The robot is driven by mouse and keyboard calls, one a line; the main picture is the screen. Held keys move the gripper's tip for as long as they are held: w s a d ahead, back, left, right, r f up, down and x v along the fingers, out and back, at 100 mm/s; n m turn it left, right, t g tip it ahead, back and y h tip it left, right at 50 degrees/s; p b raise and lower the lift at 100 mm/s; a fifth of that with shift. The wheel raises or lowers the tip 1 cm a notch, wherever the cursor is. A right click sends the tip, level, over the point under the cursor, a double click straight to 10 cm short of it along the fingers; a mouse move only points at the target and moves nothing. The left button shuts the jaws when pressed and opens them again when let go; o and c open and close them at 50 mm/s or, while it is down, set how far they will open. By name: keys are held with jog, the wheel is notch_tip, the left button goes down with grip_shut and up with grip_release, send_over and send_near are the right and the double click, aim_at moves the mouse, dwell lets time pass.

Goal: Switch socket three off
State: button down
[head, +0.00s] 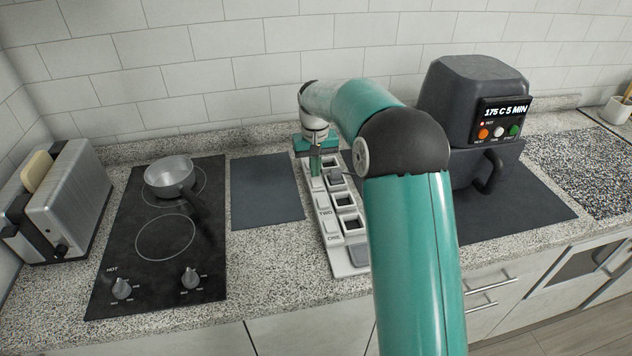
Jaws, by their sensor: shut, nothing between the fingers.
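A white power strip (337,258) lies lengthwise on the counter, with a row of dark square sockets. The labels ONE and TWO are readable beside the nearer sockets; socket three's label cannot be read. Switches run along the strip's left side. My gripper (316,172) is shut and empty, pointing down at the far part of the strip, over its left side beyond the TWO label. It hides part of the far end, and I cannot tell whether it touches a switch. The switch positions are too small to tell.
A black cooktop (137,262) with a pan (168,174) and a toaster (68,203) are at the left. A dark mat (265,190) lies left of the strip. An air fryer (462,95) stands at the right on another mat (530,206). A tiled wall bounds the back.

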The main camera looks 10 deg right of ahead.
aim_at(316, 179)
jog(key=shift+f, duration=0.65)
dwell(0.3)
jog(key=shift+r, duration=3.55)
jog(key=shift+s, duration=0.1)
